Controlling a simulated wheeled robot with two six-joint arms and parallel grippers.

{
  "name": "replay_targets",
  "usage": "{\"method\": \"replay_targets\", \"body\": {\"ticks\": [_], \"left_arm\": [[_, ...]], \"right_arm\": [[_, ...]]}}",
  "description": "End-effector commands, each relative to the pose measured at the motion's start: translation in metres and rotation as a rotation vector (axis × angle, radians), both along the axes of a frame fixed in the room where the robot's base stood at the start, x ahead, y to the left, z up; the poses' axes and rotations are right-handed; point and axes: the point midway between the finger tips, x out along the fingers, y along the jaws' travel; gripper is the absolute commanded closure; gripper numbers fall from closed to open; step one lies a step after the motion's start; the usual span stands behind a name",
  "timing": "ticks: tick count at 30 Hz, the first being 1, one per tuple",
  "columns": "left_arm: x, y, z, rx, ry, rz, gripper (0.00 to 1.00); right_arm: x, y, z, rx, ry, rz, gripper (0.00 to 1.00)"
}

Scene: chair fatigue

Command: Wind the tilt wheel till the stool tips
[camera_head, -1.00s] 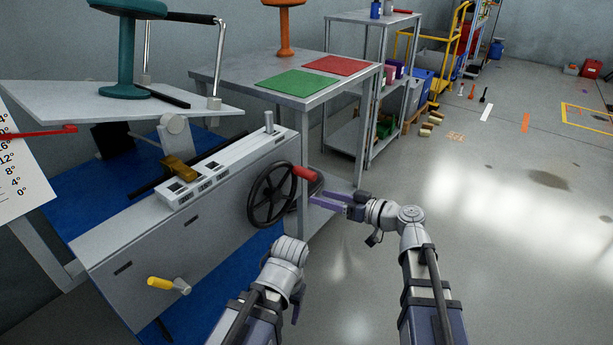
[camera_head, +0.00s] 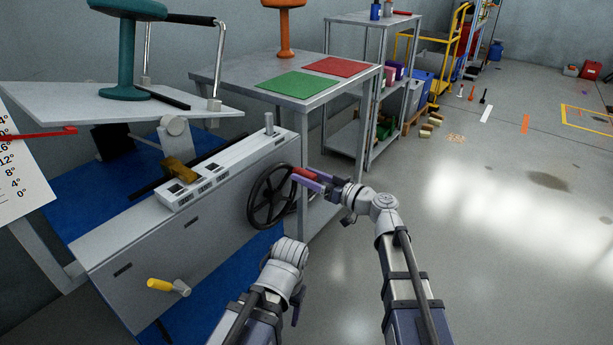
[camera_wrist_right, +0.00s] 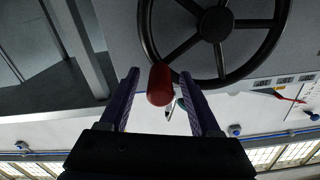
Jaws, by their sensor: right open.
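The black tilt wheel (camera_head: 270,197) stands on the right end of the grey test rig, with a red handle (camera_head: 306,173) on its rim. In the right wrist view the wheel (camera_wrist_right: 216,24) is at the top and the red handle (camera_wrist_right: 160,84) points toward the camera. My right gripper (camera_head: 308,181) is open at the handle; in the wrist view its fingers (camera_wrist_right: 163,88) stand on either side of it, with gaps showing. The teal stool (camera_head: 125,45) stands upright on the white tilt plate (camera_head: 60,100). My left arm is at bottom centre; its fingers are mostly hidden.
A scale card (camera_head: 15,165) with a red pointer (camera_head: 45,133) is at the far left. A yellow-handled crank (camera_head: 162,285) sticks out of the rig's front. A table (camera_head: 225,75) with green and red mats stands behind the wheel.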

Motion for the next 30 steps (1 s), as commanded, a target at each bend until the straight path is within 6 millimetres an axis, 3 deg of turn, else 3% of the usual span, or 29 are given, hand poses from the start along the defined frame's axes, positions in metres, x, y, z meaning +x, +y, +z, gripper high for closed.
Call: {"method": "replay_targets", "body": {"ticks": [10,27,30], "left_arm": [[0.0,0.0,0.0,0.0,0.0,0.0,0.36],[0.0,0.0,0.0,0.0,0.0,0.0,0.36],[0.0,0.0,0.0,0.0,0.0,0.0,0.36]], "right_arm": [[0.0022,0.0034,-0.0001,0.0,0.0,0.0,0.36],[0.0022,0.0032,-0.0001,0.0,0.0,0.0,0.99],[0.0022,0.0032,-0.0001,0.0,0.0,0.0,1.0]]}}
